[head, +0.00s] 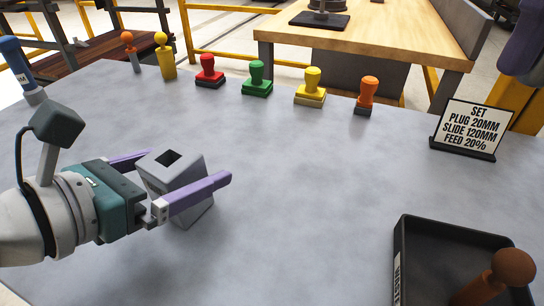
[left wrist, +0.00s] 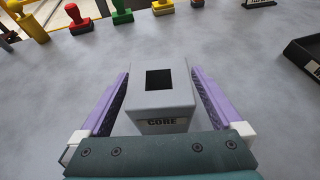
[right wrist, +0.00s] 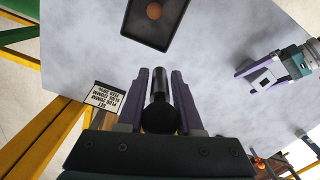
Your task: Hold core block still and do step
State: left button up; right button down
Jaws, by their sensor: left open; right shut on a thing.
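The core block (head: 194,211) is a grey block with a square hole in its top, standing on the grey table. In the left wrist view the block (left wrist: 160,100) carries a CORE label. My left gripper (head: 180,167) is open, with one purple finger along each side of the block. The left wrist view shows gaps between block and fingers. My right gripper (right wrist: 161,78) is shut on a dark cylinder (right wrist: 159,112) in the right wrist view. A sign (head: 468,130) reads SET, PLUG 20MM, SLIDE 120MM, FEED 20%.
Red (head: 209,68), green (head: 257,76), yellow (head: 312,84) and orange (head: 368,92) knobbed stamps line the far edge. A black tray (head: 400,250) with a brown-knobbed piece stands front right. The table's middle is clear.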

pick_arm(q)
jog(key=shift+w+d+f, duration=0.25)
jog(key=shift+w+d, duration=0.1)
jog(key=shift+w, duration=0.15)
pick_arm(e)
jog(key=shift+f, duration=0.2)
pick_arm(q)
jog(key=c, duration=1.5)
jog(key=shift+c, duration=0.2)
jog(key=o, duration=1.5)
jog(key=shift+o, duration=0.2)
